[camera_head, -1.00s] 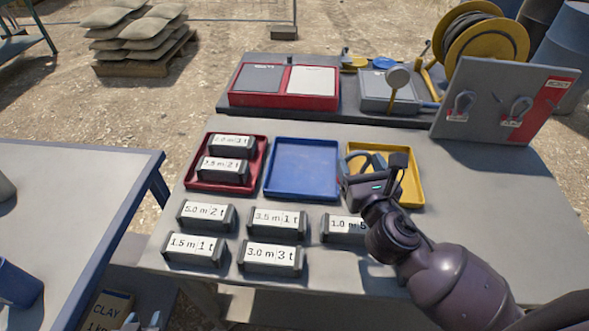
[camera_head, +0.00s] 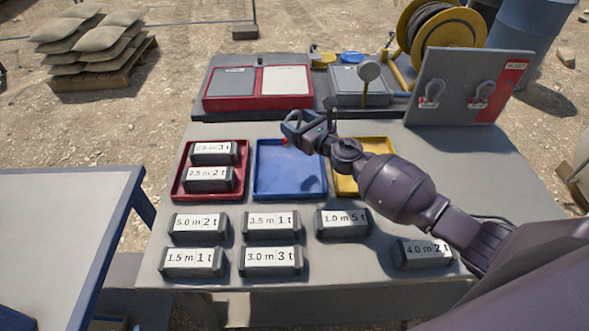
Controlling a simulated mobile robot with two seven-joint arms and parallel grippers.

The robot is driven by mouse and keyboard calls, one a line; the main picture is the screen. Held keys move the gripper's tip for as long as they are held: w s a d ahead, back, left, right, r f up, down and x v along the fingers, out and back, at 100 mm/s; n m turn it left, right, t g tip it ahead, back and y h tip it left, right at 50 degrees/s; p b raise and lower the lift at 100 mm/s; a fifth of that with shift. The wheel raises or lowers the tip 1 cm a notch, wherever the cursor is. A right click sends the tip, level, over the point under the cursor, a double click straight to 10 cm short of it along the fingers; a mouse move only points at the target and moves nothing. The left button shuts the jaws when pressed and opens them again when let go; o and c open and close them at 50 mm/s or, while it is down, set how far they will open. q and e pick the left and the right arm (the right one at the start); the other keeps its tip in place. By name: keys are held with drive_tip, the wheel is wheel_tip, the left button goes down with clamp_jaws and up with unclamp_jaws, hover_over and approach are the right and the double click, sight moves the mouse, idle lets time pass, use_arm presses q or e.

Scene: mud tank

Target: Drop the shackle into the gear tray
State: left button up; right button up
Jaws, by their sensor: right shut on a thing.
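My right gripper (camera_head: 316,134) is shut on a small grey-blue shackle (camera_head: 293,122) with a bit of red at its lower end. It holds it above the back edge of the blue tray (camera_head: 262,183). The visible floor of the blue tray is bare. A yellow tray (camera_head: 374,188) lies to its right, mostly hidden behind my right arm. A red tray (camera_head: 211,191) at the left holds two labelled blocks. No label shows which tray is the gear tray. My left gripper is out of view.
Several labelled blocks (camera_head: 271,260) stand in front of the trays. Behind are a red two-part case (camera_head: 257,103), a grey box (camera_head: 360,98) and an upright board (camera_head: 455,115) with two shackles hung on it. Another table (camera_head: 60,220) stands at the left.

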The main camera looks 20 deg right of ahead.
drive_tip(key=shift+w+f+n+g+y, duration=0.15)
drive_tip(key=shift+w+f+n+y, duration=0.05)
drive_tip(key=shift+w, duration=0.2)
drive_tip(key=shift+w+f+n+g+y, duration=0.15)
drive_tip(key=shift+w+n+y, duration=0.05)
drive_tip(key=shift+w, duration=0.2)
drive_tip(key=shift+w+f, duration=0.1)
drive_tip(key=shift+f, duration=0.1)
wheel_tip(320, 180, down, 5)
drive_tip(key=b, duration=0.3)
drive_tip(key=shift+r, duration=0.2)
drive_tip(key=shift+f+b, duration=0.65)
drive_tip(key=shift+r, duration=0.1)
drive_tip(key=o, duration=1.1)
